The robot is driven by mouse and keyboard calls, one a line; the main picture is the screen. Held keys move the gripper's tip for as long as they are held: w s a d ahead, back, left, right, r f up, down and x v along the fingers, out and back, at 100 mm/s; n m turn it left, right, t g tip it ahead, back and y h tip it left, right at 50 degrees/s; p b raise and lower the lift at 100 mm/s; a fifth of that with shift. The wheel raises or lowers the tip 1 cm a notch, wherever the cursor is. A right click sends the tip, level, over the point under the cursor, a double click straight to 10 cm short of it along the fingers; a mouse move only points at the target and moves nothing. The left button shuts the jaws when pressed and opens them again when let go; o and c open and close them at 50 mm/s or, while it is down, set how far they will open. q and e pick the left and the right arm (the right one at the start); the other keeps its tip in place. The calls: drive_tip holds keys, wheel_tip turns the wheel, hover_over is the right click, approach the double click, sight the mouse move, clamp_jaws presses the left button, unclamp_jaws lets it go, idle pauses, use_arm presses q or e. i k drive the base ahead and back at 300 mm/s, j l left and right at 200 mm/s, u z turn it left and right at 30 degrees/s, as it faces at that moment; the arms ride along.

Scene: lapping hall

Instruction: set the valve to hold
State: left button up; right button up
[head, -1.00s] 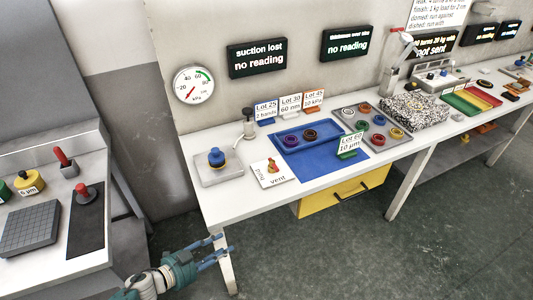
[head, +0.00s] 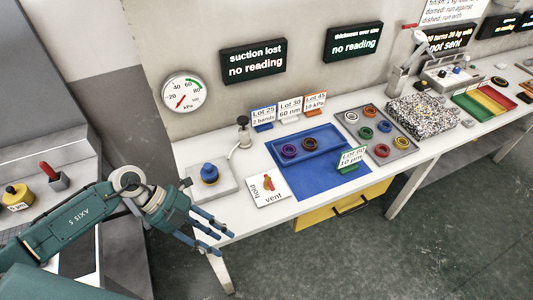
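The valve (head: 268,183) is a small red and orange handle on a white plate (head: 281,200) marked "hold" on the left and "vent" at the front. It sits near the front edge of the white bench. I cannot tell clearly which mark the handle points at. My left gripper (head: 224,242) is open and empty, its blue fingers spread at the bench's front left edge, to the left of and in front of the valve plate and apart from it. My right gripper is not in view.
A blue-knobbed piece (head: 209,173) on a grey plate stands left of the valve. A small pump-like post (head: 243,132), a blue tray (head: 310,143) and lot cards stand behind and right. A wall gauge (head: 183,92) hangs beside a display (head: 253,62) reading "suction lost, no reading".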

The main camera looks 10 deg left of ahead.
sight(268, 178)
drive_tip(key=i, duration=1)
